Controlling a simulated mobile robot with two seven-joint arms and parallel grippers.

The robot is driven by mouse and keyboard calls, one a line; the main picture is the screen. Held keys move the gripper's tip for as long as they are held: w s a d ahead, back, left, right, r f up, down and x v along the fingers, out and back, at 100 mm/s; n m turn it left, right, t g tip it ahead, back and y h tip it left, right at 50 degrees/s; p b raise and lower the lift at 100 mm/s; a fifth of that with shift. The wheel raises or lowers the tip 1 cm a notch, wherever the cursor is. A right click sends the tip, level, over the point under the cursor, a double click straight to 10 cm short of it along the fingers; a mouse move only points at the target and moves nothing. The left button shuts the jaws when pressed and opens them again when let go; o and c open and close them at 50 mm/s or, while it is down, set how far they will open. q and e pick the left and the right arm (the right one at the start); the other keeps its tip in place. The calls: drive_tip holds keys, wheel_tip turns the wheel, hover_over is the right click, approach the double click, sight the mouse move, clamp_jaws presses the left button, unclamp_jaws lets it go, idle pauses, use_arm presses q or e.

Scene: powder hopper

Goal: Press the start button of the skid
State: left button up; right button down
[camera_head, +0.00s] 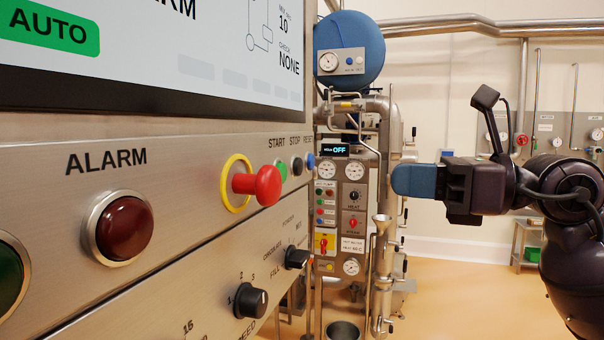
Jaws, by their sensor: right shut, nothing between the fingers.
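The process skid (340,232) stands in the background at centre, with a grey panel of gauges, knobs and small buttons. A nearer steel console on the left also has a green button (281,170) under START, seen edge-on and partly behind a red mushroom button (262,185). My right gripper (393,180) has blue fingertips, is shut and empty, and points left, right of both panels and touching neither. My left gripper is out of view.
The console (170,185) fills the left side, with a protruding red alarm lamp (124,227) and black knobs (250,300). A steel funnel and pipe (382,250) stand at the skid's right. Tan floor (470,300) is open at lower right.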

drive_tip(key=p+x, duration=0.2)
drive_tip(key=x, duration=1.2)
drive_tip(key=shift+s, duration=0.1)
